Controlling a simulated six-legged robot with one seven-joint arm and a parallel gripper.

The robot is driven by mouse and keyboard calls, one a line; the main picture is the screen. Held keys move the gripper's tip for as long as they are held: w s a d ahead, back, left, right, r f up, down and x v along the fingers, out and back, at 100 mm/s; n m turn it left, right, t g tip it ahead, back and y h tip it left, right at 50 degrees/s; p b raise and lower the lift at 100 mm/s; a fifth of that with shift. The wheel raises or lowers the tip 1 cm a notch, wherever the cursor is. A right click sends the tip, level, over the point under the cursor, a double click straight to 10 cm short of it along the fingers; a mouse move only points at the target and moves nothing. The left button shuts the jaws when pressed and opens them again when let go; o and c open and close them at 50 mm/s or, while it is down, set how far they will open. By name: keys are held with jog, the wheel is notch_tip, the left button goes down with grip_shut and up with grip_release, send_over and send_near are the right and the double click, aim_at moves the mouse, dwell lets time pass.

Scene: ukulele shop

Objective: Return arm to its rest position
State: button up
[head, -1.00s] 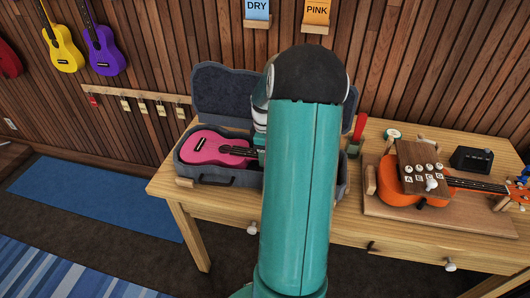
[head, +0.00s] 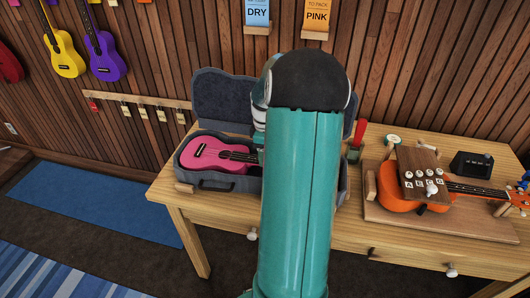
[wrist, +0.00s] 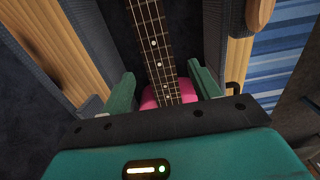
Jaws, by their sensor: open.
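My gripper (wrist: 165,92) is open in the wrist view, with its two green fingers apart on either side of the dark neck (wrist: 153,45) of the pink ukulele. I cannot tell whether the fingers touch it. In the head view my own teal arm hides the gripper. The pink ukulele (head: 213,154) lies in an open grey case (head: 215,181) on the wooden table, with its neck end hidden behind my arm. The case lid (head: 222,97) stands up at the back.
Yellow (head: 66,55) and purple (head: 105,58) ukuleles hang on the wall.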

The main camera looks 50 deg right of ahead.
notch_tip(320, 180, up, 14)
jog(key=shift+f, duration=0.2)
jog(key=shift+w+a, duration=0.1)
dwell(1.3)
